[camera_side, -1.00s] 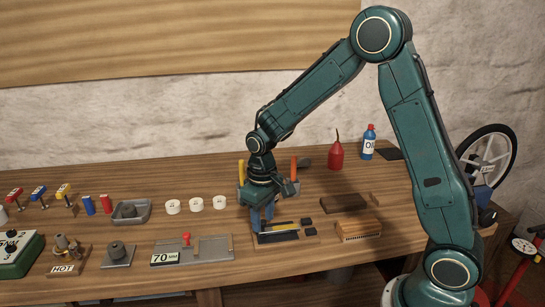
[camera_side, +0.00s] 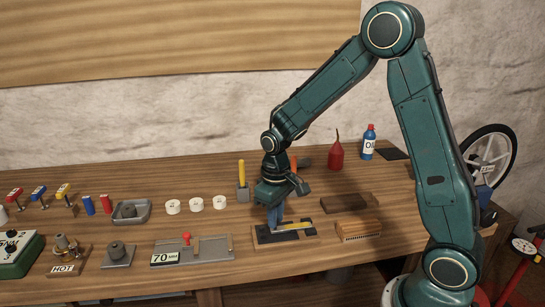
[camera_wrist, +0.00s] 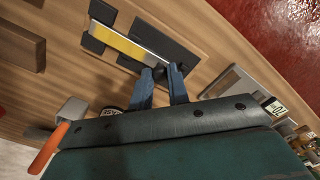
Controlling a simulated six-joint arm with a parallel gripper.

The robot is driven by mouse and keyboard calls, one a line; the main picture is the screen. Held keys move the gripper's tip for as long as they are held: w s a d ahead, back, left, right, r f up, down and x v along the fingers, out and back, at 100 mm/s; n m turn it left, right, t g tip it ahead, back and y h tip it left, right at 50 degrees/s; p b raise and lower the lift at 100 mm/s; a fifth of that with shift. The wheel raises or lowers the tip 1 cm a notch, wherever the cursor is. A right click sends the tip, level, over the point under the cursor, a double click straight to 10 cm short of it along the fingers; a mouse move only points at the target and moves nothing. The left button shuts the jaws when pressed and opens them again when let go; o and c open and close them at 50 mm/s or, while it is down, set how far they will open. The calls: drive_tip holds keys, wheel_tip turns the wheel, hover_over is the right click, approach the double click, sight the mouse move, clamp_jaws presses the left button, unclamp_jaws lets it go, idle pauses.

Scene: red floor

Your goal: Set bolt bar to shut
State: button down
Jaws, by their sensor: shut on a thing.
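The bolt bar (camera_side: 293,226) is a grey bar with a yellow stretch. It lies on a dark bolt plate (camera_side: 262,238) on the bench. The wrist view shows the bar (camera_wrist: 122,44) with its grey far end between two dark keeper blocks (camera_wrist: 94,45). My gripper (camera_side: 275,222) points down at the bar's left end in the side view. In the wrist view, the blue fingers of my gripper (camera_wrist: 160,76) are closed around a dark knob (camera_wrist: 158,70) at the bar's near end. The fingers hide part of the knob.
A plate marked 70 (camera_side: 212,247) with a red knob is left of the bolt. A wooden brush (camera_side: 358,231) and dark brown block (camera_side: 343,203) lie to its right. A yellow-handled tool (camera_side: 242,175) stands in a grey holder behind. White rolls (camera_side: 197,204) stand left.

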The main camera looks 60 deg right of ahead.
drive_tip(key=shift+s+d, duration=0.25)
drive_tip(key=shift+d, duration=0.05)
drive_tip(key=c, duration=1.3)
unclamp_jaws()
drive_tip(key=shift+c, duration=0.2)
drive_tip(key=shift+r, duration=0.1)
drive_tip(key=shift+r, duration=0.5)
wheel_tip(320, 180, up, 13)
drive_tip(key=shift+f, duration=0.15)
